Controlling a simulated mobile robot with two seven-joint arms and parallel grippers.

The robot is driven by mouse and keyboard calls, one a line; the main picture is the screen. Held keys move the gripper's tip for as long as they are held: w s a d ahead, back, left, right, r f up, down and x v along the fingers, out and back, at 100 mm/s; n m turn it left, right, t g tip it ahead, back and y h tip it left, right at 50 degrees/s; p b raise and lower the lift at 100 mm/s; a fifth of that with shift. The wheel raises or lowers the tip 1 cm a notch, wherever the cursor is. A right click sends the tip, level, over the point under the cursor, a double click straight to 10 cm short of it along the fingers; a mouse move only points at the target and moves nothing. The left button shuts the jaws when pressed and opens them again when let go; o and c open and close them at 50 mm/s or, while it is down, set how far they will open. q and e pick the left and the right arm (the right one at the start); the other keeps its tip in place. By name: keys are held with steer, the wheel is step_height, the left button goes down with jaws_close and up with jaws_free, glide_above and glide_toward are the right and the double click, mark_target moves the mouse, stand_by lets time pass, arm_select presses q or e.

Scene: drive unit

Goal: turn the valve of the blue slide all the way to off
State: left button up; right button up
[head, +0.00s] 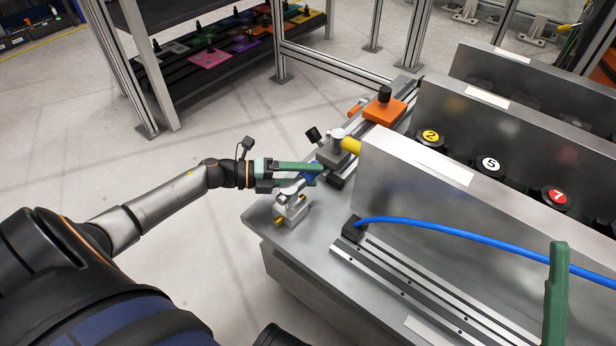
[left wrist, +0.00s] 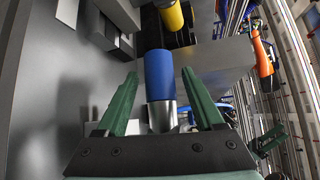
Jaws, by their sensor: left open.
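My left gripper (head: 318,173) is open over the front left of the metal bench, its green fingers around a small blue part (head: 311,168). In the left wrist view the open fingers (left wrist: 162,92) stand on either side of a blue cylinder (left wrist: 159,74) with a silver neck, a gap on each side. A silver valve body (head: 291,204) with brass-coloured fittings sits just below the fingers. The fingers partly hide the blue part, so the valve's setting cannot be told. One green finger of my right gripper (head: 556,290) shows at the right.
A yellow cylinder (head: 350,146) and an orange block (head: 385,111) with a black knob lie beyond. Upright metal plates (head: 450,185) stand to the right, with numbered buttons behind. A blue hose (head: 450,228) crosses the front. Open floor lies left of the bench (head: 258,213).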

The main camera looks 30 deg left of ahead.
arm_select(q)
steer(key=shift+d, duration=0.1)
steer(key=shift+c, duration=0.3)
jaws_close()
stand_by(1.1)
